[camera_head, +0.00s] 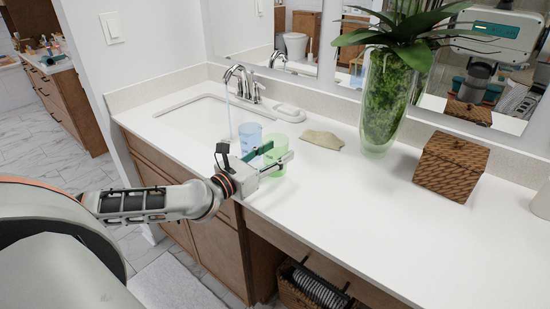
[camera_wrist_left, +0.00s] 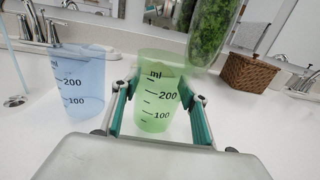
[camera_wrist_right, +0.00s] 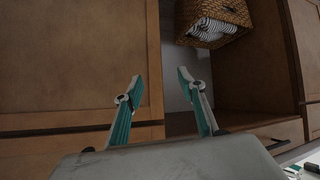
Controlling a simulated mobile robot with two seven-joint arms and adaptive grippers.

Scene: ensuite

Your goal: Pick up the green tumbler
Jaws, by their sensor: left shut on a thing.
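The green tumbler (camera_head: 277,150) is translucent and stands upright on the white counter, near its front edge.
A blue tumbler (camera_head: 250,138) stands close to the left of the green one. A sink (camera_head: 205,115) with a running faucet lies behind it. A soap dish (camera_head: 289,113), folded cloth (camera_head: 322,140), glass plant vase (camera_head: 383,105) and woven box (camera_head: 450,165) stand along the counter. The front right counter is clear.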

